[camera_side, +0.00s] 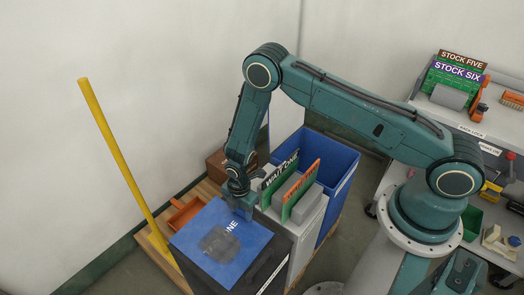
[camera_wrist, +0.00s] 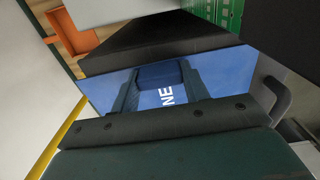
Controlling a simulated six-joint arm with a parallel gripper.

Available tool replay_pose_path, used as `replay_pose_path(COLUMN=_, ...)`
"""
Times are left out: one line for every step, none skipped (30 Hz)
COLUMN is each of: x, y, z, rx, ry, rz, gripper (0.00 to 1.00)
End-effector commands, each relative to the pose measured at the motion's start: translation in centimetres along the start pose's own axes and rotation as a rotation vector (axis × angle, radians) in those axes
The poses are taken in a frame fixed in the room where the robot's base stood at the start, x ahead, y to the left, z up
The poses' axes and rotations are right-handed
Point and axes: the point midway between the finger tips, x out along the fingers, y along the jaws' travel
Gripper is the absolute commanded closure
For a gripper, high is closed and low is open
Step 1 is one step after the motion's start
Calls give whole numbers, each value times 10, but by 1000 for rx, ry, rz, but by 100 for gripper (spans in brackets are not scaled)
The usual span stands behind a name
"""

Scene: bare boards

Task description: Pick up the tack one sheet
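The blue sheet with white letters ending in "NE" (camera_side: 192,242) lies flat on top of a black box. It also shows in the wrist view (camera_wrist: 105,88), with "NE" readable between my fingers. Its first letters are hidden by my gripper or shadow. My gripper (camera_side: 240,204) points down over the sheet's far right corner. In the wrist view my gripper (camera_wrist: 160,80) has its two fingers well apart, with the sheet's blue surface between them. A darker blue patch sits between the fingertips; I cannot tell whether it is shadow or a raised part, or whether the fingers touch it.
Upright "WAIT ZONE" (camera_side: 276,180) and orange-faced (camera_side: 302,190) boards stand right beside my gripper. Behind them is a blue bin (camera_side: 336,165). A yellow pole (camera_side: 115,155) leans at left, near an orange tray (camera_side: 183,216). A bench at right holds a "STOCK SIX" sheet (camera_side: 457,71).

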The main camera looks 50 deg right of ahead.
Motion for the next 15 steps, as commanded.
replay_pose_path(x=0, y=0, z=0, rx=0, ry=0, rz=0, gripper=77)
replay_pose_path(x=0, y=0, z=0, rx=0, ry=0, rz=0, gripper=77)
replay_pose_path(x=0, y=0, z=0, rx=0, ry=0, rz=0, gripper=77)
replay_pose_path(x=0, y=0, z=0, rx=0, ry=0, rz=0, gripper=77)
replay_pose_path(x=0, y=0, z=0, rx=0, ry=0, rz=0, gripper=77)
replay_pose_path(x=0, y=0, z=0, rx=0, ry=0, rz=0, gripper=77)
replay_pose_path(x=0, y=0, z=0, rx=0, ry=0, rz=0, gripper=77)
replay_pose_path(x=0, y=0, z=0, rx=0, ry=0, rz=0, gripper=77)
replay_pose_path(x=0, y=0, z=0, rx=0, ry=0, rz=0, gripper=77)
replay_pose_path(x=-1, y=0, z=0, rx=0, ry=0, rz=0, gripper=77)
replay_pose_path(x=-1, y=0, z=0, rx=0, ry=0, rz=0, gripper=77)
replay_pose_path(x=-2, y=0, z=0, rx=0, ry=0, rz=0, gripper=77)
replay_pose_path(x=-3, y=0, z=0, rx=0, ry=0, rz=0, gripper=77)
replay_pose_path(x=-4, y=0, z=0, rx=0, ry=0, rz=0, gripper=77)
replay_pose_path(x=-6, y=0, z=0, rx=0, ry=0, rz=0, gripper=77)
